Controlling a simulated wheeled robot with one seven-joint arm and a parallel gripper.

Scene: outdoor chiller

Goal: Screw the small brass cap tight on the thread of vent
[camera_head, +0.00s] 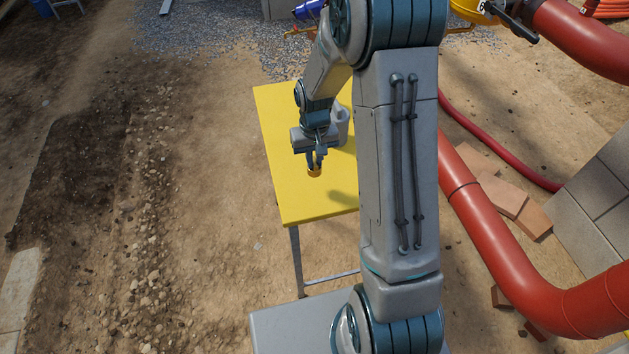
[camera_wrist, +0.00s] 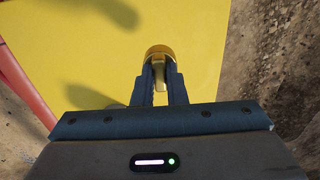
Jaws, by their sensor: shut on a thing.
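My gripper (camera_head: 314,166) points down over a yellow table and is shut on the small brass cap (camera_head: 314,173). In the wrist view the brass cap (camera_wrist: 159,51) shows between and just beyond the fingertips of my gripper (camera_wrist: 160,80). I cannot tell whether the cap touches the table top or is a little above it. I cannot make out the vent or its thread in either view.
The yellow table (camera_head: 290,198) has bare room left and front of my gripper. A grey object (camera_head: 342,125) stands behind the gripper, partly hidden by my arm. Red pipes (camera_head: 483,225) and loose bricks (camera_head: 503,195) lie to the right.

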